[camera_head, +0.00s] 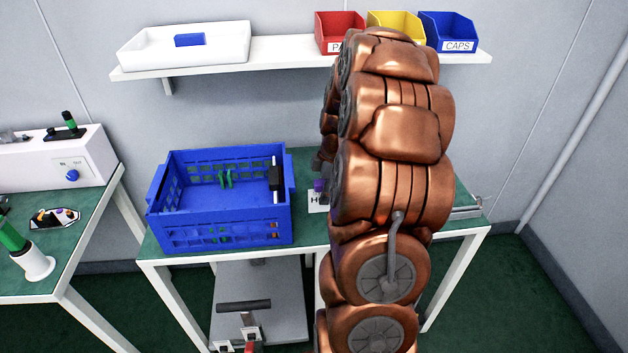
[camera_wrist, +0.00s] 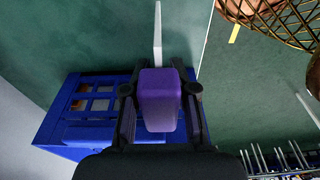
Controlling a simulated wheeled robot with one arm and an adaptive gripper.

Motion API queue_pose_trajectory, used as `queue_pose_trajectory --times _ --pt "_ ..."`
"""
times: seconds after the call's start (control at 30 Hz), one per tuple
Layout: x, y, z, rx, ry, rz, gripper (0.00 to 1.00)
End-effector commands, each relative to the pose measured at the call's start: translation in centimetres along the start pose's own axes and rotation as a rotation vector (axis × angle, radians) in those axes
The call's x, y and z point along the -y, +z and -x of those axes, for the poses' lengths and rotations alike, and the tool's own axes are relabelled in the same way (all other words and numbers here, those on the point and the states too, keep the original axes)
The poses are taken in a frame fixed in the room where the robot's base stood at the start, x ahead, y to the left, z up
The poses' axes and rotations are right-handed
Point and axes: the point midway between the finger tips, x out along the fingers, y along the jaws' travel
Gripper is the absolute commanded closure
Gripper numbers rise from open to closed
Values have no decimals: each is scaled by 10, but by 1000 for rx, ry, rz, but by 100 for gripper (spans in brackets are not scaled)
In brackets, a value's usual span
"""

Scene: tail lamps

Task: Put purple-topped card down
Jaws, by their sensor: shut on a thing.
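The purple-topped card shows in the head view as a small purple block (camera_head: 319,185) over a white card (camera_head: 316,203) with dark lettering, partly hidden by my copper arm. In the wrist view the purple top (camera_wrist: 158,100) sits between the two dark fingers of my gripper (camera_wrist: 160,95), which is shut on it. The white card's thin edge (camera_wrist: 157,35) shows beyond the top. The card is just right of the blue crate, over the green table (camera_head: 308,237). I cannot tell whether its lower edge touches the table.
A shelf (camera_head: 285,54) behind carries a white tray (camera_head: 140,50) and red (camera_head: 338,27), yellow (camera_head: 395,20) and blue (camera_head: 447,32) bins. Another bench (camera_head: 60,250) stands left.

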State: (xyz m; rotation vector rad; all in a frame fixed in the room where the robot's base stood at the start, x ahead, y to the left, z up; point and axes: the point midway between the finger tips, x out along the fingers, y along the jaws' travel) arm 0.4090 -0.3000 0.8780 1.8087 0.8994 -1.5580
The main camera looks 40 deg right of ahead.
Motion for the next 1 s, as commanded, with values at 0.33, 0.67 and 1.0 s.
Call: queue_pose_trajectory --times 0.33,0.67,1.0 --pt "-47 -6 -5 1 -2 -4 100" --pt "-86 -11 -10 0 -1 -4 100" --pt "-90 -11 -22 0 -4 -3 100"
